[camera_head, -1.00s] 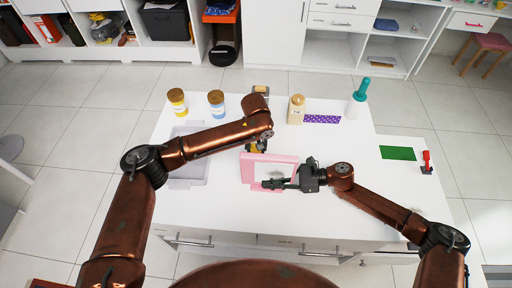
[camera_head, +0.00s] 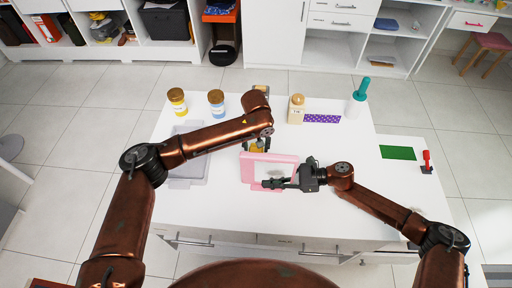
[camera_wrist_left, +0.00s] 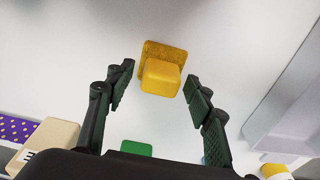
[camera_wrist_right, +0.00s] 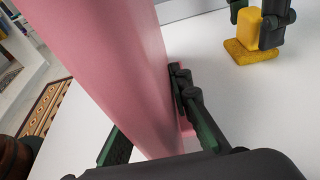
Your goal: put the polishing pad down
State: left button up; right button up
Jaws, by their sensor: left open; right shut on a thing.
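The yellow polishing pad (camera_wrist_left: 160,72) has a block-shaped handle on a flat, rough base, and the base rests on the white table. It also shows in the right wrist view (camera_wrist_right: 252,47). My left gripper (camera_head: 254,146) is open, with its fingers (camera_wrist_left: 158,80) apart on either side of the pad's handle. In the head view my arm hides much of the pad. My right gripper (camera_head: 270,184) is shut on a pink-framed panel (camera_head: 284,159), held tilted up in front of the pad. Its fingers (camera_wrist_right: 147,112) are on both sides of the pink edge.
A grey tray (camera_head: 185,183) lies left on the white table (camera_head: 215,222). A green mat (camera_head: 398,153) lies right.

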aim_at(256, 148)
pick_arm(q)
jog(key=r, duration=0.6)
jog(key=s+r, duration=0.1)
jog(key=r, duration=0.2)
jog(key=shift+r, duration=0.35)
jog(key=shift+o, duration=0.3)
jog(key=shift+s+r, duration=0.1)
jog(key=shift+r, duration=0.2)
jog(key=shift+o, duration=0.3)
jog(key=shift+s+r, duration=0.1)
jog(key=shift+s, duration=0.1)
jog(key=f, duration=0.6)
jog(key=shift+w+f, duration=0.25)
jog(key=shift+f, duration=0.05)
jog(key=shift+w+f, duration=0.2)
jog(key=shift+f, duration=0.7)
jog(key=shift+w+f, duration=0.25)
jog(key=shift+f, duration=0.6)
jog(key=shift+w+f, duration=0.2)
jog(key=shift+f, duration=0.7)
jog(key=shift+c, duration=0.2)
jog(key=c, duration=1.1)
